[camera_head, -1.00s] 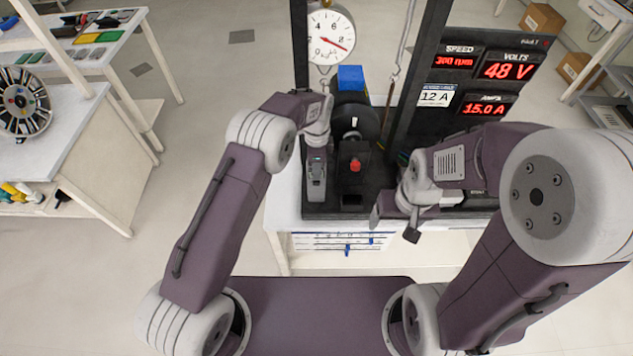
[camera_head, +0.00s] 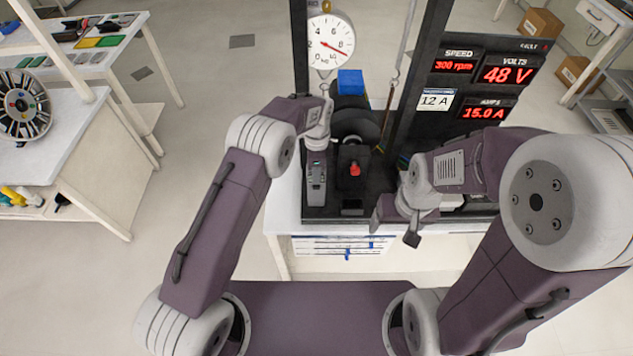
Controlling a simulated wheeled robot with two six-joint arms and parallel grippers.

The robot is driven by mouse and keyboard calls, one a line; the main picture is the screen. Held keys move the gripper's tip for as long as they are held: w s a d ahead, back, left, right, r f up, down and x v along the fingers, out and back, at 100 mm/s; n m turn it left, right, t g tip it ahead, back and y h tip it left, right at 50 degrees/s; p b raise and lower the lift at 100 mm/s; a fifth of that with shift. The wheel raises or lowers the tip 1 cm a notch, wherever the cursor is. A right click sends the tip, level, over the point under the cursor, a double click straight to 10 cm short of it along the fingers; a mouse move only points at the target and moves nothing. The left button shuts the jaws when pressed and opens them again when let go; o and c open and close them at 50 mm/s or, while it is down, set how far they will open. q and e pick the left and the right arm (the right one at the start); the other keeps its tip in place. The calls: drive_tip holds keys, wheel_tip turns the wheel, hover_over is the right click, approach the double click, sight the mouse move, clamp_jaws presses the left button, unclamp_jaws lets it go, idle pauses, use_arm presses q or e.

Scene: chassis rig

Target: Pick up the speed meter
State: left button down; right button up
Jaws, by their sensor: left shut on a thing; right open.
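A slim grey handheld device with a small display and buttons, which looks like the speed meter (camera_head: 316,182), shows at the left of the black chassis rig in the head view. My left gripper (camera_head: 317,146) is at its upper end and shut on it. The fingertips are too small to see clearly, and I cannot tell whether the meter touches the rig base. My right gripper (camera_head: 398,224) is open and empty, in front of the rig's right part.
A black block with a red knob (camera_head: 355,169) stands close right of the meter. A blue block (camera_head: 350,82) and a round dial (camera_head: 331,43) are behind. A display panel (camera_head: 482,85) reads 300 rpm, 48 V and 15.0 A. Side benches (camera_head: 75,150) stand left.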

use_arm(q)
drive_tip(key=r, duration=0.1)
drive_tip(key=r+b, duration=0.1)
drive_tip(key=r, duration=0.1)
drive_tip(key=r+b, duration=0.1)
drive_tip(key=shift+s+d+r, duration=0.1)
drive_tip(key=shift+d+r, duration=0.05)
drive_tip(key=shift+d, duration=0.2)
drive_tip(key=s+d+r+b, duration=0.1)
drive_tip(key=s+d+r, duration=0.4)
drive_tip(key=d, duration=0.4)
drive_tip(key=shift+s+d+r, duration=0.15)
drive_tip(key=shift+s+r, duration=0.25)
drive_tip(key=shift+r, duration=0.45)
drive_tip(key=shift+f+b, duration=0.1)
drive_tip(key=shift+b, duration=0.2)
drive_tip(key=w+a+f+b, duration=0.3)
drive_tip(key=w+a+f, duration=0.3)
drive_tip(key=a+f, duration=0.4)
drive_tip(key=shift+f+b, duration=0.3)
drive_tip(key=shift+f, duration=0.2)
idle(0.5)
drive_tip(key=shift+s, duration=0.1)
idle(0.9)
